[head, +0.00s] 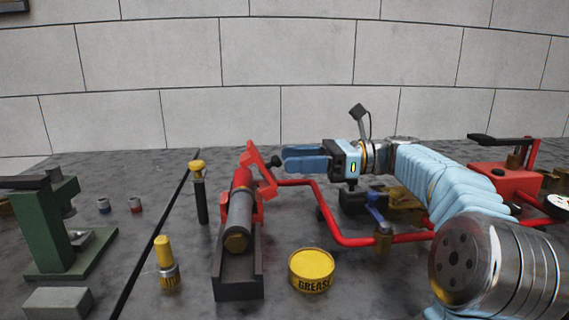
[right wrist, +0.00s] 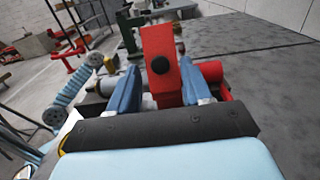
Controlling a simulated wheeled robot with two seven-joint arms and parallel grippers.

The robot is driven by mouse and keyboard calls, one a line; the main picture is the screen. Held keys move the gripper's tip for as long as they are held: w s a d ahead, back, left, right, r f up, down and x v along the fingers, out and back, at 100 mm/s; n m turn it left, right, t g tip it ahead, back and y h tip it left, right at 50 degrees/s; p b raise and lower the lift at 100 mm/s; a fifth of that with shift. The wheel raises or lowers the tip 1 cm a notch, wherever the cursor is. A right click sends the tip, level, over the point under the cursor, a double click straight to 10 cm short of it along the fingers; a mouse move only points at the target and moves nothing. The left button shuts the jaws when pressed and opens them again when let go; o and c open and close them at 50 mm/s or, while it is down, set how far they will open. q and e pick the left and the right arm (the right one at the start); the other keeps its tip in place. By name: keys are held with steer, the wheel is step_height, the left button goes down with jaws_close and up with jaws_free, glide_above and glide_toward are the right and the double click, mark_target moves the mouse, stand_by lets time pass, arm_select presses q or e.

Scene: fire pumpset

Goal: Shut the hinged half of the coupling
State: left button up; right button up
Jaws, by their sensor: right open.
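The red coupling (head: 242,181) sits around a dark pipe (head: 239,222) in a grey cradle. Its hinged half (head: 262,166) stands swung up and open, leaning to the right. In the right wrist view the hinged half (right wrist: 162,62) is a red plate with a dark round knob. My right gripper (head: 287,159) is just right of the hinged half, fingers pointing left at it, open. In the right wrist view the plate stands between or just beyond the blue fingers (right wrist: 160,92); I cannot tell if they touch it. My left gripper does not show.
A grease tin (head: 312,270) stands right of the cradle (head: 238,283). A red bent pipe (head: 329,221) runs right, below my right arm. A yellow-tipped tool (head: 167,263) and a black post with brass top (head: 199,190) stand left. A green press (head: 62,230) is far left.

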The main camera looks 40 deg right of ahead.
mark_target(265, 167)
steer(key=shift+x, duration=1.35)
jaws_close()
